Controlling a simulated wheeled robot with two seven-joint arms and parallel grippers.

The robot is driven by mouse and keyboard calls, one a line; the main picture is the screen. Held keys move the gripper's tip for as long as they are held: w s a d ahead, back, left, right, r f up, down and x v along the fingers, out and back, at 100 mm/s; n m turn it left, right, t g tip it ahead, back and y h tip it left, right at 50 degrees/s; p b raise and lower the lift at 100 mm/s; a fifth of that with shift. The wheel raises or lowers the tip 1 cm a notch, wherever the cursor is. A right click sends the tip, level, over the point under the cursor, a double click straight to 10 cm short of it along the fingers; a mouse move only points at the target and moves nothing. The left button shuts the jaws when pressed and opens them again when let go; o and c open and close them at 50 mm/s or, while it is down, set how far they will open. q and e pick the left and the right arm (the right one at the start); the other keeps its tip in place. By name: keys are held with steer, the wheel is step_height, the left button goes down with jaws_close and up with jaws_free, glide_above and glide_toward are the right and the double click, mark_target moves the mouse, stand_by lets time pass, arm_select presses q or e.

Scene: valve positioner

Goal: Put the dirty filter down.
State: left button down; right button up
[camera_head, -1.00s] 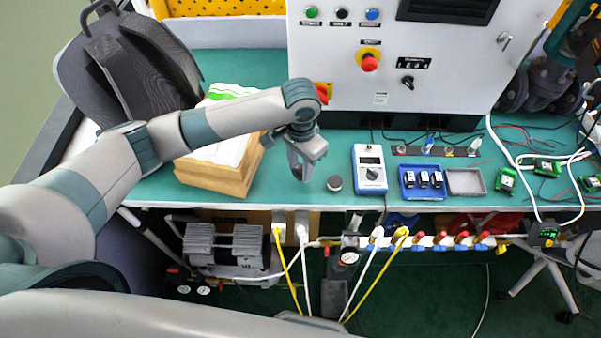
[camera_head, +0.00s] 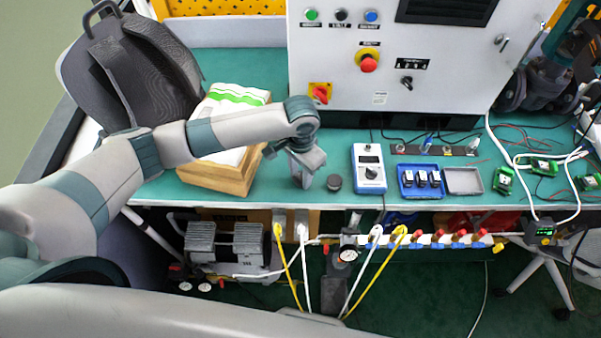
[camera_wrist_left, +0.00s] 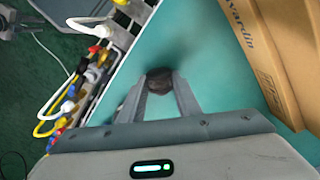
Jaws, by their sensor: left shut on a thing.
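In the left wrist view the gripper (camera_wrist_left: 159,88) is shut on a small dark brown piece, which I take for the dirty filter (camera_wrist_left: 159,76). It sits between the fingertips, low over the bench, with a dark shadow around it. I cannot tell whether it touches the bench top. In the head view the gripper hides it. My right gripper is not in view.
A dark round cylinder (camera_head: 334,183) stands just right of the left gripper. A blue-and-white meter (camera_head: 369,168) and a blue tray (camera_head: 421,181) are further right.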

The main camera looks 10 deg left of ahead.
mark_target(300, 175)
arm_select(q)
steer(key=c, duration=1.3)
jaws_free()
step_height(300, 175, up, 12)
steer(key=b, duration=0.3)
steer(key=shift+r, duration=0.1)
